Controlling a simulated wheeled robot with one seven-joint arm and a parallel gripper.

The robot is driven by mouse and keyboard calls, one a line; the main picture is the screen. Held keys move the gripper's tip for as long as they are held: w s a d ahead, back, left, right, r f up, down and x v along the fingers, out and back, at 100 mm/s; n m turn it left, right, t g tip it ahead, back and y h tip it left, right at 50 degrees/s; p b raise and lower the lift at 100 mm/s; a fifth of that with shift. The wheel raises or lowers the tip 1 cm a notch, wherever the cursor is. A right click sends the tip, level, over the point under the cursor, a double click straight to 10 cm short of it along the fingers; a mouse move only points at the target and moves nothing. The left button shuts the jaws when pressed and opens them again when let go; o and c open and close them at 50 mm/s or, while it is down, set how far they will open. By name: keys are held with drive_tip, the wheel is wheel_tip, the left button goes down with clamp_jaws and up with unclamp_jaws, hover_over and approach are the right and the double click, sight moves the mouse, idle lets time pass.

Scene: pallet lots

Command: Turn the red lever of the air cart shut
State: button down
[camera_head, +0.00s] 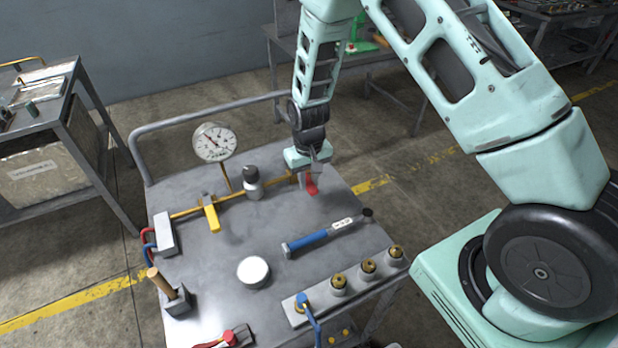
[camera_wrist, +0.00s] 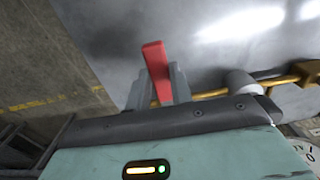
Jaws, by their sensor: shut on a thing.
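The air cart (camera_head: 215,270) is a grey metal cart with a brass pipe running across its top. The red lever (camera_head: 311,187) is at the right end of that pipe, pointing toward the front of the cart. My gripper (camera_head: 308,172) is above the lever with its fingers pointing down, shut on it. In the wrist view the red lever (camera_wrist: 156,66) stands between the two grey fingers of my gripper (camera_wrist: 158,88) and sticks out past them. The valve body under the lever is mostly hidden by my gripper.
A pressure gauge (camera_head: 215,143), a yellow lever (camera_head: 210,212) and a grey knob fitting (camera_head: 252,182) sit along the pipe. A blue-handled tool (camera_head: 325,236), a white round lid (camera_head: 253,271) and a block with several brass fittings (camera_head: 338,285) lie in front. Another cart (camera_head: 45,150) stands left.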

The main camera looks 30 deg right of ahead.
sight(308, 182)
drive_tip(key=shift+a, duration=0.1)
drive_tip(key=c, duration=1.2)
unclamp_jaws()
drive_tip(key=shift+c, duration=0.2)
wheel_tip(308, 182, up, 18)
drive_tip(key=b, duration=0.2)
drive_tip(key=shift+f+b, duration=0.25)
drive_tip(key=shift+b, duration=0.15)
